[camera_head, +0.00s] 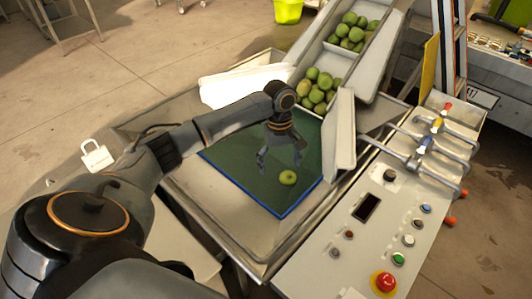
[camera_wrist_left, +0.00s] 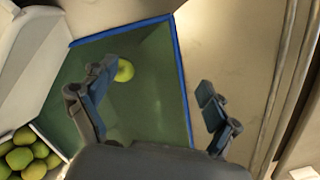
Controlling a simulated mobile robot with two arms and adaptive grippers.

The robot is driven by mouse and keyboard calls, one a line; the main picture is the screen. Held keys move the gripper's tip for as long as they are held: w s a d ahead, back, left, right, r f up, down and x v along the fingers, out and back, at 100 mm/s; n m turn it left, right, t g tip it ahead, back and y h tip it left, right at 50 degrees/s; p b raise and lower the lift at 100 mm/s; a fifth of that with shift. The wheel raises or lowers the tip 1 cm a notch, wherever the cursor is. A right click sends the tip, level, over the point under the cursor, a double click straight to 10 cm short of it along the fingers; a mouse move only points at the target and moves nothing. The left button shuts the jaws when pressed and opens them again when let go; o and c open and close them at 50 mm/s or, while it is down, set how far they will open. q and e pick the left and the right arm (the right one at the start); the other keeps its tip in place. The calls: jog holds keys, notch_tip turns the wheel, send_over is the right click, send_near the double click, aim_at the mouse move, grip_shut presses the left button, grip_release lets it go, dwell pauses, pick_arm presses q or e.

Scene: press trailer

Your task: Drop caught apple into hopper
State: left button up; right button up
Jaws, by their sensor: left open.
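A sloped metal chute (camera_head: 371,60) holding several green apples (camera_head: 317,88) leads down toward the mat. I cannot tell which part is the hopper. My right gripper is not in view.
White side panels (camera_head: 342,130) stand at the chute's lower end. A control panel (camera_head: 375,225) with a red button (camera_head: 384,282) and metal handles lies to the right. A yellow-green bucket (camera_head: 288,11) stands behind. The mat's front part is clear.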

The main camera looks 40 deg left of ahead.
pick_arm(q)
notch_tip(320, 180, up, 7)
jog(key=shift+w+a, duration=0.25)
jog(key=shift+a, duration=0.1)
jog(key=shift+f, duration=0.15)
